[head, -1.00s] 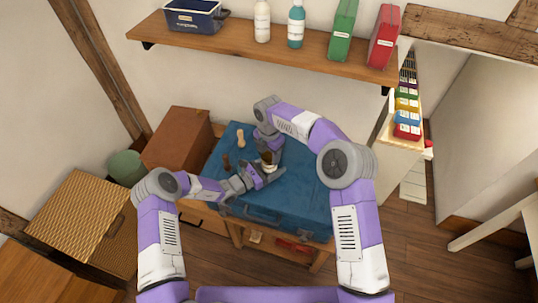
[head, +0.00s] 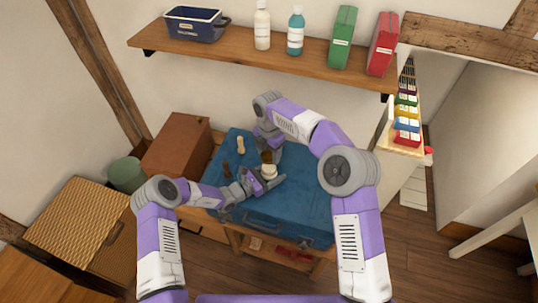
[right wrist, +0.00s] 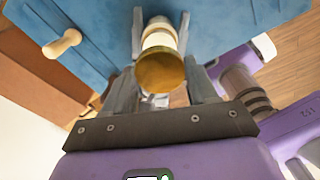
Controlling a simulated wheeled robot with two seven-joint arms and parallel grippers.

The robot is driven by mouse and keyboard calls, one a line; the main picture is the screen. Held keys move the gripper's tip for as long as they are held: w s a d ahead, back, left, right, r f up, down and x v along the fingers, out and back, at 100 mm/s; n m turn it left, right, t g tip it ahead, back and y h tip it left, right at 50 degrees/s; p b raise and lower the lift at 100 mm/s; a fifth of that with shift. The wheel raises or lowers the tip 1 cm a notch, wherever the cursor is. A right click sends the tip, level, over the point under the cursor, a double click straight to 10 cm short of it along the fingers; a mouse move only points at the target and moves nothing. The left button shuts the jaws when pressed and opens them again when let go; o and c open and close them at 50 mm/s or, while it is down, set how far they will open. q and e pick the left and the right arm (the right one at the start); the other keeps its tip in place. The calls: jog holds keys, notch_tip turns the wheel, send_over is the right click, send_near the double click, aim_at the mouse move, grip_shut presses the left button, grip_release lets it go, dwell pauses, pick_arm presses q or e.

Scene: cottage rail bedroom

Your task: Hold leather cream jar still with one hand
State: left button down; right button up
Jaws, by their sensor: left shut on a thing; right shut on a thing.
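The leather cream jar (head: 269,171) stands upright over the blue case, cream-coloured with a darker gold-brown lid (head: 267,157). In the right wrist view the round gold lid (right wrist: 160,73) faces the camera, with the cream body (right wrist: 159,39) behind it. My left gripper (head: 262,182) comes in low from the left and is shut on the jar. My right gripper (head: 268,148) comes down from above and behind, shut at the lid end; it also shows in the right wrist view (right wrist: 163,88). The exact finger contacts are partly hidden.
The blue case (head: 290,210) lies on a low wooden stand. A pale wooden peg-like piece (head: 240,145) and a small brown item (head: 227,165) lie on it. A brown box (head: 178,147) stands to the left. A shelf (head: 270,64) with bottles and boxes hangs above.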

pick_arm(q)
grip_release()
